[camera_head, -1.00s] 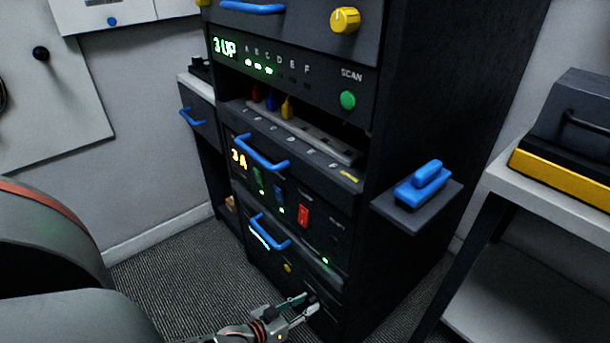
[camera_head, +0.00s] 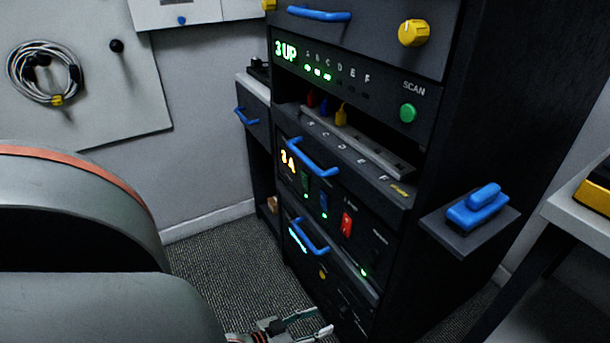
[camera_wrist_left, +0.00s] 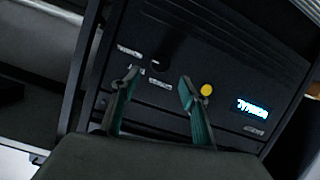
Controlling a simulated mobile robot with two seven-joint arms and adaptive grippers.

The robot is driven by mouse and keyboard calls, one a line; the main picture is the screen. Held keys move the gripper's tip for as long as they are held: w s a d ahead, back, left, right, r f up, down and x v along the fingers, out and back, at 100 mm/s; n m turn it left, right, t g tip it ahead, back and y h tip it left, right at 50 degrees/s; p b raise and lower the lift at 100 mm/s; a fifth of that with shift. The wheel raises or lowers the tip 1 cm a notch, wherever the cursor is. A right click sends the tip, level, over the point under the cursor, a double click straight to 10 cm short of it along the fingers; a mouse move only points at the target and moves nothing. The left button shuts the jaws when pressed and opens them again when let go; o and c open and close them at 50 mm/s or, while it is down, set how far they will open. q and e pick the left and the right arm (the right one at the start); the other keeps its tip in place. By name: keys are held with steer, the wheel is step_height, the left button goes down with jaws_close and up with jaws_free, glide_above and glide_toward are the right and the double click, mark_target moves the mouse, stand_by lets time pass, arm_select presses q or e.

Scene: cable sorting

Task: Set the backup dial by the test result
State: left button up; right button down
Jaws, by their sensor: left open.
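My left gripper (camera_head: 322,322) is open and empty at the bottom edge of the head view, in front of the rack's lowest unit. In the left wrist view the open fingers (camera_wrist_left: 160,78) point at that unit's dark panel. A small black knob (camera_wrist_left: 158,58), probably the dial, sits beyond the gap between the fingers, near small white labels too blurred to read. A yellow button (camera_wrist_left: 207,89) and a lit display (camera_wrist_left: 252,107) are to its right. The upper display (camera_head: 286,50) reads "3 UP", with green lamps below the first letters. My right gripper is not in view.
The rack (camera_head: 480,120) has blue handles, a yellow knob (camera_head: 414,33) and a green SCAN button (camera_head: 408,113). An amber display (camera_head: 288,161) reads "3 A". A side shelf (camera_head: 450,238) with a blue object juts out right. Carpet (camera_head: 220,270) is clear left of the rack.

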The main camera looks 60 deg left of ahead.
arm_select(q)
steer(key=shift+v, duration=2.15)
